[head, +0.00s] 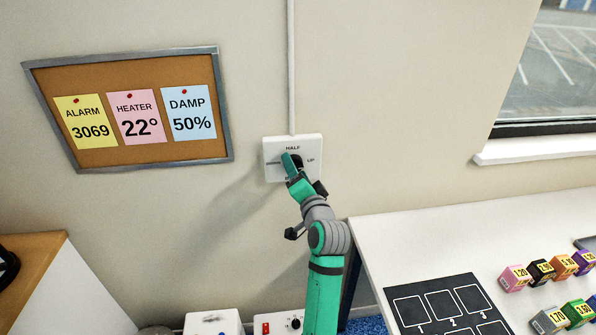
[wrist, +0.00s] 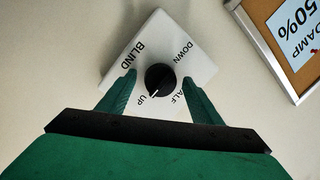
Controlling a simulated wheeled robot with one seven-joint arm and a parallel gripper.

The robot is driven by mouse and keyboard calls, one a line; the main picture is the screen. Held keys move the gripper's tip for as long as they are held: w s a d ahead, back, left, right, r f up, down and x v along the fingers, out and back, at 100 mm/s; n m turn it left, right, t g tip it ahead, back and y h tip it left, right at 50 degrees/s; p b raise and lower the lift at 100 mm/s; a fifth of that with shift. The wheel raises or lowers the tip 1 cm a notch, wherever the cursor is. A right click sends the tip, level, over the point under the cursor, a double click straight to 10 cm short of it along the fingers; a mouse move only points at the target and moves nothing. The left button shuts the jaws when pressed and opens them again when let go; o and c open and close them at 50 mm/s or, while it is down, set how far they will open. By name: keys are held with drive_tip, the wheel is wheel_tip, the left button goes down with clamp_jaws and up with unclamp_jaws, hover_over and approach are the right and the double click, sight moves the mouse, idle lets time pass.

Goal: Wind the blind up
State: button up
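The blind switch is a white square wall plate (head: 274,177) with a round black knob (head: 297,161), partly hidden by my gripper in the head view. In the wrist view the plate (wrist: 200,68) reads BLIND, DOWN, HALF and UP. The knob (wrist: 160,77) has a white mark that points close to UP. My gripper (head: 291,165) is at the plate. In the wrist view its fingers (wrist: 159,78) are open, one on each side of the knob, with a small gap to it. The window (head: 560,65) shows at the upper right; no blind is in view.
A cork board (head: 70,77) with three notes hangs left of the switch. A white conduit (head: 291,70) runs up from the plate. A white table (head: 400,240) with coloured blocks (head: 540,272) and a black card (head: 446,306) stands right of my arm. Boxes sit low below.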

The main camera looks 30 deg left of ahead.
drive_tip(key=v, duration=1.1)
drive_tip(key=shift+w, duration=0.1)
drive_tip(key=s+d+f+m+t+h, duration=0.1)
drive_tip(key=s+d+f+h, duration=0.2)
drive_tip(key=s+d+f, duration=0.4)
drive_tip(key=s+d+f+t+h, duration=0.1)
drive_tip(key=s+d+f+h, duration=0.1)
drive_tip(key=d+f, duration=0.5)
drive_tip(key=s+d+f+m+t+h, duration=0.1)
drive_tip(key=s+d+f+h, duration=0.3)
drive_tip(key=f, duration=0.6)
drive_tip(key=s+d+n+h, duration=0.2)
drive_tip(key=s+d, duration=0.2)
drive_tip(key=s, duration=1)
drive_tip(key=s+d+f+n+h, duration=0.1)
drive_tip(key=s+d, duration=0.4)
drive_tip(key=s, duration=0.9)
drive_tip(key=shift+s+d+n+h, duration=0.15)
drive_tip(key=shift+n+h, duration=0.25)
drive_tip(key=shift+n, duration=0.2)
drive_tip(key=shift+f, duration=0.1)
drive_tip(key=shift+c, duration=0.3)
